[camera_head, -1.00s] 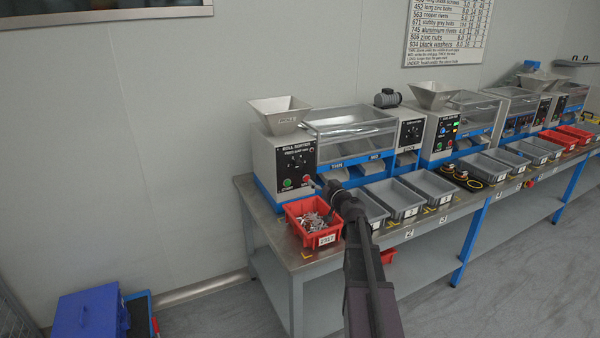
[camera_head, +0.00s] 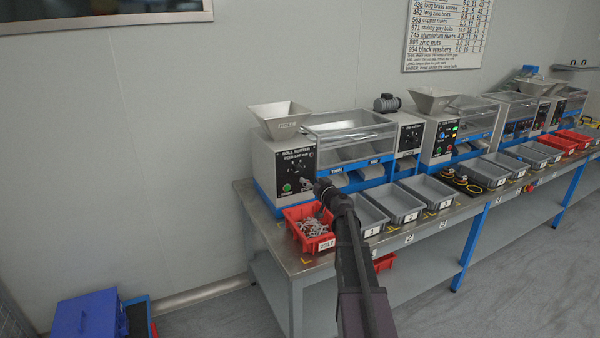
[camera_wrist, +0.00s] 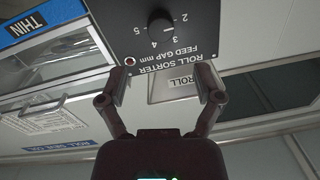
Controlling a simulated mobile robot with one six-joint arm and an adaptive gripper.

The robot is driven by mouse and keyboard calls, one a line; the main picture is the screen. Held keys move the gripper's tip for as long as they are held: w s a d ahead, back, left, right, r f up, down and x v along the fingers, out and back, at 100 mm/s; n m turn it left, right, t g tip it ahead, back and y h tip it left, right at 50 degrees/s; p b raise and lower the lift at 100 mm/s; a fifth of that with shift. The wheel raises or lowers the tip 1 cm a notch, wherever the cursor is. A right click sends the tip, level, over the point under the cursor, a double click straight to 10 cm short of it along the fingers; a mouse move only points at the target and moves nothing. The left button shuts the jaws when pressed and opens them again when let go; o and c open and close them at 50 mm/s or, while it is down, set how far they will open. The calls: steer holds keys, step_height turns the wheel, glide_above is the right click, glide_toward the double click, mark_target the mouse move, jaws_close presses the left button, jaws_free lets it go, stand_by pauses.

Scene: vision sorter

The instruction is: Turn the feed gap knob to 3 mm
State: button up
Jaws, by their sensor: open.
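The black feed gap knob (camera_wrist: 161,25) shows at the top of the wrist view, on the dark roll sorter panel (camera_wrist: 146,55), which appears upside down there. The numbers 2, 3, 4 and 5 stand around it; I cannot clearly read its pointer. My gripper (camera_wrist: 163,88) is open, its two fingers apart with nothing between them. The fingers are below the knob in this view and not around it. In the head view my gripper (camera_head: 318,187) is at the lower right of the roll sorter (camera_head: 264,160) front, hiding part of its panel.
A red bin (camera_head: 296,213) of metal parts stands in front of the roll sorter. Grey bins (camera_head: 398,218) line the bench edge to the right. A metal hopper (camera_head: 279,113) sits on top of the sorter. A clear-covered tray (camera_head: 345,125) is beside it.

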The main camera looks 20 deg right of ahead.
mark_target(300, 170)
steer(key=w, duration=0.8)
steer(key=shift+w+a, duration=0.15)
steer(key=shift+a, duration=0.15)
steer(key=c, duration=1.2)
